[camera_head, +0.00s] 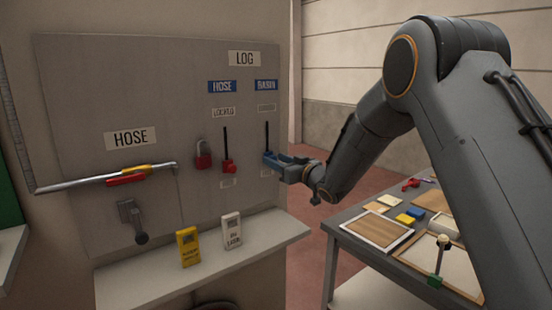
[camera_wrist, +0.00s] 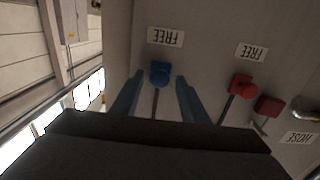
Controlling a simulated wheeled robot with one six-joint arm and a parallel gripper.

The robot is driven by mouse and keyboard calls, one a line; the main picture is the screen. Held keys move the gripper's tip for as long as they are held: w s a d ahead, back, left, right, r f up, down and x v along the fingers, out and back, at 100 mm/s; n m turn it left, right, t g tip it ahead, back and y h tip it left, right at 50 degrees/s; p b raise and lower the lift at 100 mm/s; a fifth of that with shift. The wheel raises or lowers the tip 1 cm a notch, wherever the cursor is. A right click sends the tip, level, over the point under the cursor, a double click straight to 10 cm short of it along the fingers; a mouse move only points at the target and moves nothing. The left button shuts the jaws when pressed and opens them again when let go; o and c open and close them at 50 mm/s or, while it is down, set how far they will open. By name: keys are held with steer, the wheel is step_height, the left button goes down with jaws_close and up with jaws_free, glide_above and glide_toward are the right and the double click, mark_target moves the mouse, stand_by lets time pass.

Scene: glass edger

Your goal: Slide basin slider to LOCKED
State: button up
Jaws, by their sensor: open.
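The basin slider is a blue knob (camera_wrist: 160,73) on a dark vertical slot. In the wrist view, which is upside down, it sits at the FREE label (camera_wrist: 166,36). In the head view its slot (camera_head: 267,135) runs up from my gripper (camera_head: 273,160) to a small label (camera_head: 267,107) too small to read, under the blue BASIN sign (camera_head: 266,85). My gripper is open, its two fingers on either side of the blue knob with gaps visible. In the head view the fingers largely cover the knob; contact cannot be told.
The red hose slider (camera_head: 229,167) is beside it at left, also near its FREE label (camera_wrist: 251,51). A red padlock (camera_head: 203,160) hangs further left. A shelf (camera_head: 205,250) with yellow and white tags juts out below. A cluttered table (camera_head: 345,228) stands right.

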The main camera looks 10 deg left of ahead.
steer(key=shift+w+a, duration=0.2)
jaws_close()
steer(key=p, duration=0.2)
glide_toward(267, 124)
steer(key=x, duration=0.4)
steer(key=shift+w+a+r, duration=0.15)
steer(key=shift+w+a, duration=0.1)
steer(key=shift+a, duration=0.05)
jaws_free()
steer(key=b+v, duration=0.2)
steer(key=v, duration=0.6)
steer(key=shift+b, duration=0.4)
